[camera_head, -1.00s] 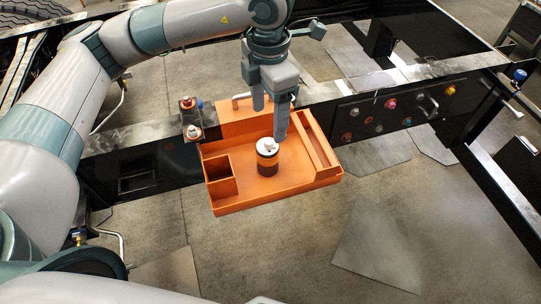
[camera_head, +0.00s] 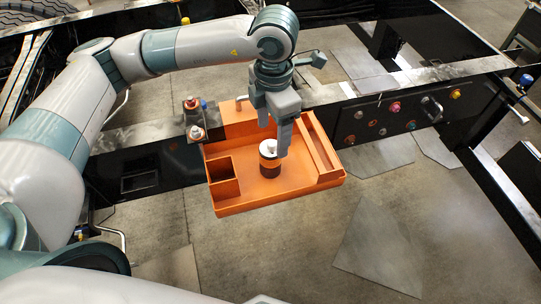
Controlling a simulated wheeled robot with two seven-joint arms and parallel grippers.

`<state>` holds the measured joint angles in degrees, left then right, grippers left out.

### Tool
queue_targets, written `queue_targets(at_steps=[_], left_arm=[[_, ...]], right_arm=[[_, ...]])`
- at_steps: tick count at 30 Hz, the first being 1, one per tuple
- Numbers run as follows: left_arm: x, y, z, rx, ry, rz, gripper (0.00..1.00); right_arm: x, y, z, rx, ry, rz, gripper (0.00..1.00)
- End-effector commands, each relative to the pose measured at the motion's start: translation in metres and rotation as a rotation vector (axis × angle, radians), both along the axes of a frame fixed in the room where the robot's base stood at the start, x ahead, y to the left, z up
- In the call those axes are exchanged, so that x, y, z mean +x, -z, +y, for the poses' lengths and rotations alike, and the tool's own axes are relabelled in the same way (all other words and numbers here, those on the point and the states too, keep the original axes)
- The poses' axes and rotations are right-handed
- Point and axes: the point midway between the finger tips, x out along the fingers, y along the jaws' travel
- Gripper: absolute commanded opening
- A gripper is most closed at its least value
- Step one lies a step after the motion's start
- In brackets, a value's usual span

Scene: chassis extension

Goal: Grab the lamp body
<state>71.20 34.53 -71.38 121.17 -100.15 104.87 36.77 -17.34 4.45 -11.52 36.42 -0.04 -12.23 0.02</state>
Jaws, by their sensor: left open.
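The lamp body (camera_head: 269,160) is a small cylinder with a white top and an orange and dark side. It stands upright in the orange tray (camera_head: 240,206), near its middle. My left gripper (camera_head: 273,140) points down over the tray with its fingers apart. One finger is behind the lamp body's top, and the other is close on its right side. I cannot tell whether either finger touches it. My right gripper does not show.
Two small button units (camera_head: 194,118) stand at the tray's back left. Bare floor lies in front.

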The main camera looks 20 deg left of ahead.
Motion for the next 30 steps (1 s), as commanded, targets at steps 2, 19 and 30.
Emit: queue_targets(at_steps=[2,19,30], left_arm=[[-0.001,0.012,0.0,0.001,-0.001,0.005,0.67],[0.001,0.078,0.001,0.001,0.001,-0.001,0.67],[0.001,0.08,0.002,-0.001,0.0,0.001,0.67]], right_arm=[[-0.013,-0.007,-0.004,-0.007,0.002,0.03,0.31],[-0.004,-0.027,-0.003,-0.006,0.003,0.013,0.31],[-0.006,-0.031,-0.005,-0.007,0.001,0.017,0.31]])
